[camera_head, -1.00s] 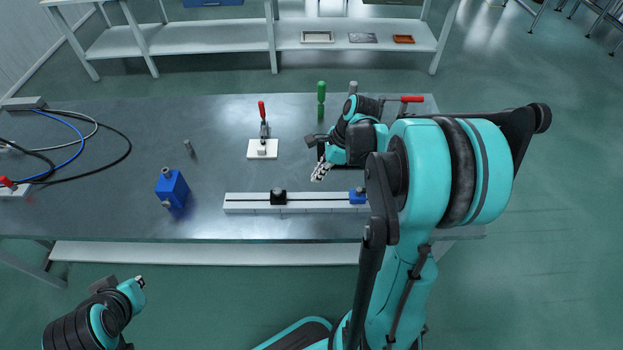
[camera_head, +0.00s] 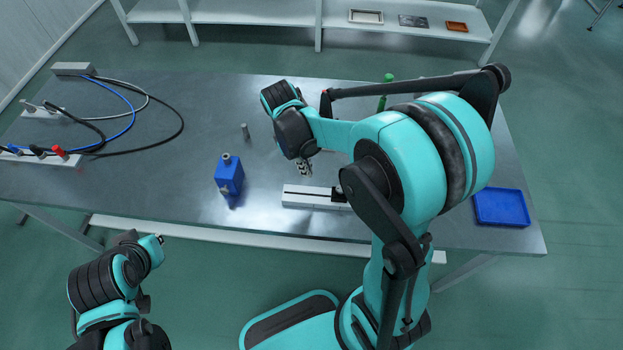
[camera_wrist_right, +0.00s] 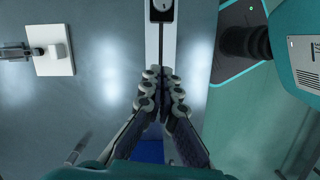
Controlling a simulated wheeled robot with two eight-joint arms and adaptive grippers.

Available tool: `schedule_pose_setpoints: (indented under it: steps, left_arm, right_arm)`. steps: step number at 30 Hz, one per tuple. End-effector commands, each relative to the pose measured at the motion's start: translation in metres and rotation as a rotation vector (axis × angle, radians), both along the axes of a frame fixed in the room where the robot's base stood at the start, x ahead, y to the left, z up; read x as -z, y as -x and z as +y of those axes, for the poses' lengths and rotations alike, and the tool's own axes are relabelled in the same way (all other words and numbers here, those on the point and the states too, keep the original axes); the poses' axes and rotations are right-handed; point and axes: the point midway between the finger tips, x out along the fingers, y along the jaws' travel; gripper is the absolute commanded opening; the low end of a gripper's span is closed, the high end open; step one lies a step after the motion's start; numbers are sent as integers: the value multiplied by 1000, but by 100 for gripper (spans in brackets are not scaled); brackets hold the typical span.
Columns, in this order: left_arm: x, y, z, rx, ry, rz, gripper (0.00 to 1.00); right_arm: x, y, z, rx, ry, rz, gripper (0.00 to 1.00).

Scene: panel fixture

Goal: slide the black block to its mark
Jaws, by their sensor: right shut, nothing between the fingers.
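A light grey rail (camera_head: 305,195) lies along the near part of the table. The black block (camera_head: 338,194) sits on it, partly hidden by my right arm; in the right wrist view the black block (camera_wrist_right: 161,10), with a pale round top, is at the upper edge. My right gripper (camera_head: 305,171) is shut and empty, left of the block. In the wrist view its closed fingertips (camera_wrist_right: 160,92) appear over the rail (camera_wrist_right: 153,50), apart from the block. The mark cannot be made out. My left arm shows at lower left, but no left fingers are visible.
A blue box-like part (camera_head: 229,177) stands left of the rail, with a small grey peg (camera_head: 245,131) behind it. A white-based clamp (camera_wrist_right: 53,60) lies beyond the rail. Cables (camera_head: 130,115) occupy the left side. A blue tray (camera_head: 502,207) is at the right.

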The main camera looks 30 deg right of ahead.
Motion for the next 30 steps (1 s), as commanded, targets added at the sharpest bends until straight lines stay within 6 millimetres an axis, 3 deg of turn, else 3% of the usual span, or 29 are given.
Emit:
schedule_pose_setpoints:
  steps: [3,8,23,30]
  left_arm:
    - [-1,0,0,0,0,0,0]
    - [3,0,0,0,0,0,0]
    - [42,0,0,0,0,0,0]
    - [45,0,0,0,0,0,0]
  right_arm:
    - [-2,1,5,-150,12,30,0]
    - [6,2,5,-201,15,40,0]
    - [102,14,-16,-196,14,39,0]
    - [95,31,-44,-194,14,38,0]
